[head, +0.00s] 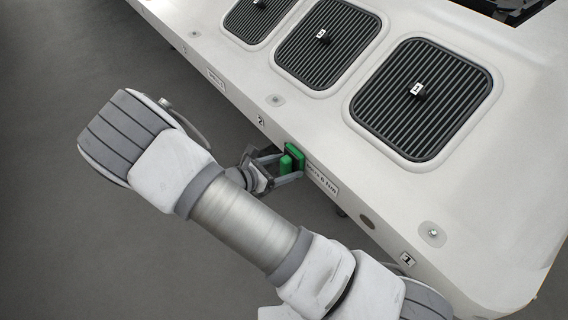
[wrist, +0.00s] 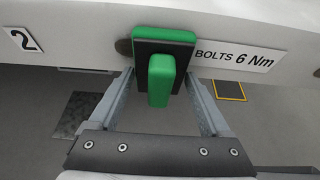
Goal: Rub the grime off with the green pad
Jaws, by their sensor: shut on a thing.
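The green pad (wrist: 178,36) has a dark backing layer and a green upright grip (wrist: 160,80). My gripper (wrist: 159,88) is shut on the pad, with a finger on each side of the grip. The pad is up against the front face of the white housing (head: 455,235); whether it presses on it I cannot tell. A dark brownish round patch (wrist: 123,46) shows at the pad's left edge, partly hidden by it. Another dull round patch (head: 367,222) is on the same face, further right. In the head view the pad (head: 295,152) is beside the bolts label.
The label "BOLTS 6 Nm" (wrist: 236,56) is right of the pad, and a "2" label (wrist: 25,40) is at left. Ribbed dark panels (head: 422,98) are set in the housing's top. Grey floor is open at left.

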